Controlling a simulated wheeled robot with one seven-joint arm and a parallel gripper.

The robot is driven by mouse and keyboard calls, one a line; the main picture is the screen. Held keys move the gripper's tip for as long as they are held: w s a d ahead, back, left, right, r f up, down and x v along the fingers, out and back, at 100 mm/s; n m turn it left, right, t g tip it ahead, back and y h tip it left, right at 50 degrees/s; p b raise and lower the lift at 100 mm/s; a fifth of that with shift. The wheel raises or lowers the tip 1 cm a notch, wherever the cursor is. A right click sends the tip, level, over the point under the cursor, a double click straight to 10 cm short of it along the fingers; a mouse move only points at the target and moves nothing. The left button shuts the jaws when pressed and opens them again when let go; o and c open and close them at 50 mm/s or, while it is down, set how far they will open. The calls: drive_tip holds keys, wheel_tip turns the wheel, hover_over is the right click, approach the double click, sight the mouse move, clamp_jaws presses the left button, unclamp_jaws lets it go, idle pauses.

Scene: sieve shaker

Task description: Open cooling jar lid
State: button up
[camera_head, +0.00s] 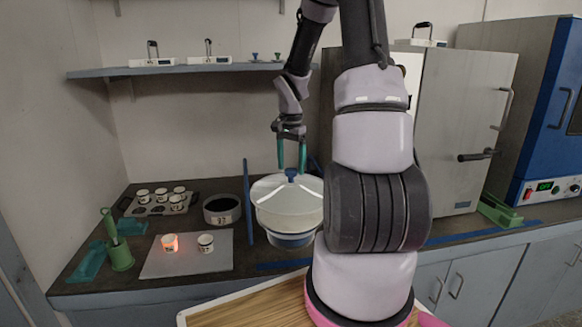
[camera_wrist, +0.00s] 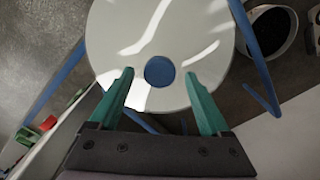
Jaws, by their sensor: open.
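My gripper (camera_head: 291,166) is open and empty, with green fingers pointing down at the knob. In the wrist view my gripper (camera_wrist: 160,78) has one fingertip on each side of the knob, with gaps between. I cannot tell how far the tips are above the lid.
Left of the jar are a dark-filled container (camera_head: 222,222), a grey mat (camera_head: 150,264) with a glowing cup (camera_head: 169,243) and a white cup (camera_head: 206,243), and a rack (camera_head: 141,209) of cups. A shelf (camera_head: 100,73) is above.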

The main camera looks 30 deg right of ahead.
drive_tip(key=shift+f, duration=0.5)
